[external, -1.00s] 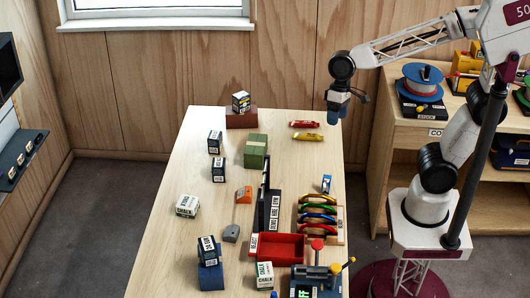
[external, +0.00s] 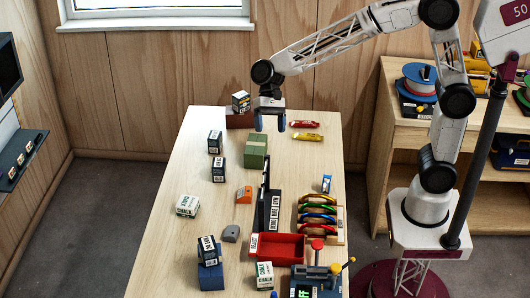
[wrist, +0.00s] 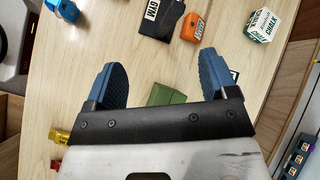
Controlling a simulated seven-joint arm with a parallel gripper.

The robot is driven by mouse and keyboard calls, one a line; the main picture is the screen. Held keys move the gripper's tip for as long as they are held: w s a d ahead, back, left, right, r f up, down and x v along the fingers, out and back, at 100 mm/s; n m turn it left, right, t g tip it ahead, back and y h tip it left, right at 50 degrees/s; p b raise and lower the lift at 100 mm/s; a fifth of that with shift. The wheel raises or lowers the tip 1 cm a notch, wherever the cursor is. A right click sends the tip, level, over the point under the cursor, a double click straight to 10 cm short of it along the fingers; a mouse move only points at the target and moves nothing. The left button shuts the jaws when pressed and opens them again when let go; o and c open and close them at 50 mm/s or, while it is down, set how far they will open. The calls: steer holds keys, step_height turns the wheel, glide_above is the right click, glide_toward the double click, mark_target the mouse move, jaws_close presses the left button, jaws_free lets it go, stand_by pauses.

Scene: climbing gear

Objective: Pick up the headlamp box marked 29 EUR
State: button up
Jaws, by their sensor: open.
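Several small dark-and-white boxes look like headlamp boxes; I cannot surely read which is marked 29 EUR. In the external view, one box (external: 240,102) stands on a brown block, two stand on the table at left, a farther box (external: 215,143) and a nearer box (external: 219,169), and one box (external: 207,250) sits on a blue block. My gripper (external: 269,126) is open and empty, above the table's far part near the green block (external: 255,151). In the wrist view, my gripper (wrist: 147,82) has its fingers wide apart; the right finger hides part of a dark box.
White chalk boxes stand at the left (external: 187,206) and front (external: 264,275). Red and yellow items (external: 306,130) lie far right.

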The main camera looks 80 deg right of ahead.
mark_target(219, 160)
steer(key=w+f+m+y, duration=0.1)
steer(key=w+f+m, duration=0.1)
steer(key=w, duration=0.4)
steer(key=w+f+m+y, duration=0.1)
steer(key=w+f+y, duration=0.1)
steer(key=w, duration=0.4)
steer(key=w+a+f+m+y, duration=0.1)
steer(key=w+f+m+y, duration=0.1)
steer(key=w, duration=0.4)
steer(key=shift+f+m, duration=0.3)
steer(key=shift+f, duration=0.45)
steer(key=shift+f, duration=1.7)
steer(key=shift+f, duration=0.85)
step_height(219, 160, down, 2)
steer(key=shift+f, duration=0.1)
steer(key=shift+s+a+f, duration=0.1)
steer(key=shift+a, duration=0.55)
steer(key=shift+x, duration=0.85)
